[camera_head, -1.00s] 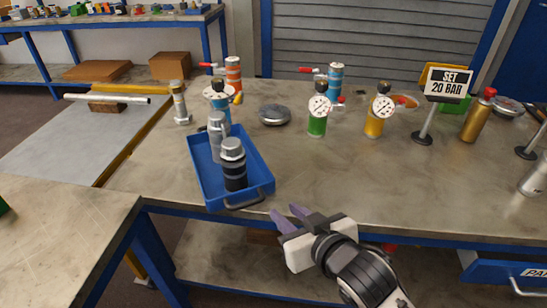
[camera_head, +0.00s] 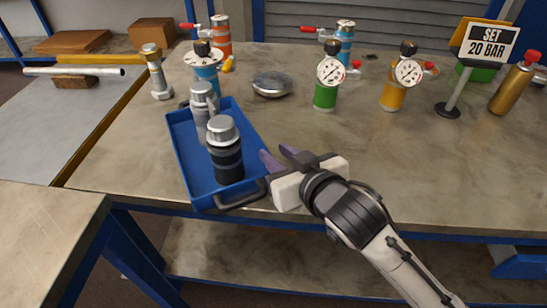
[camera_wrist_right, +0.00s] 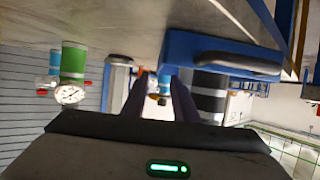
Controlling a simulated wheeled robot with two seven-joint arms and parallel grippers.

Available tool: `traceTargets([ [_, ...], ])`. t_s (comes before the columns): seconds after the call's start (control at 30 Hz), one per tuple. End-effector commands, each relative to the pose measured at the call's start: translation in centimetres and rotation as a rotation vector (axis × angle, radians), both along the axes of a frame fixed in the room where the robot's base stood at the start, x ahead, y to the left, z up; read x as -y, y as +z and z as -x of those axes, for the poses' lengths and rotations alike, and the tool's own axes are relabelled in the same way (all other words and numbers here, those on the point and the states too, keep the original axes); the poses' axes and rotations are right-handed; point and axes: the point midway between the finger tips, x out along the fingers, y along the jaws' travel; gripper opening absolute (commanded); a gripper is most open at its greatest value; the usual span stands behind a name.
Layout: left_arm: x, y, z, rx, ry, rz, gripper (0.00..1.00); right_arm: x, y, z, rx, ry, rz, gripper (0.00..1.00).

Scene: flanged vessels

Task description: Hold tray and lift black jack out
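The blue tray (camera_head: 182,160) lies on the bench and has a dark handle (camera_head: 242,195) on its near side. The black jack (camera_head: 226,163), with a silver cap and grey bands, stands upright in the tray's near part. A grey jack (camera_head: 202,118) stands behind it. My right gripper (camera_head: 278,157) is open and empty, its purple fingers just right of the tray, apart from the black jack. The right wrist view is upside down; the tray (camera_wrist_right: 190,45) and black jack (camera_wrist_right: 210,95) show beyond the right-hand finger. My left gripper is not in view.
A silver bolt-like post (camera_head: 156,75) stands left of the tray. A grey disc (camera_head: 272,85), gauged green (camera_head: 325,95) and yellow (camera_head: 392,95) cylinders, and a sign (camera_head: 487,42) stand behind. The bench right of my gripper is clear.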

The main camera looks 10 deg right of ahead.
Motion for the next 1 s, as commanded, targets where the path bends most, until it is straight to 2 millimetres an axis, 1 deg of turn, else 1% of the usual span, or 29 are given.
traceTargets([
  [0.17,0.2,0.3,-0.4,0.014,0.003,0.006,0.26,-0.4,-0.8,-1.6,0.000,-0.001,0.000,0.27],
  [0.4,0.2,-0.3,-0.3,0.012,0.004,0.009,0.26,-1.4,-2.4,-5.4,0.000,-0.001,0.001,0.27],
  [0.6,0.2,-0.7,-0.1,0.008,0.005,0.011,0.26,-2.0,-3.5,-7.9,0.000,0.000,0.000,0.27],
  [0.8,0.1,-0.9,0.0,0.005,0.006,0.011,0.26,-2.3,-4.0,-9.0,0.000,0.001,0.000,0.27],
  [1.0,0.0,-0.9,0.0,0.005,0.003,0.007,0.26,-2.4,-3.9,-9.1,0.001,0.001,-0.001,0.27],
])
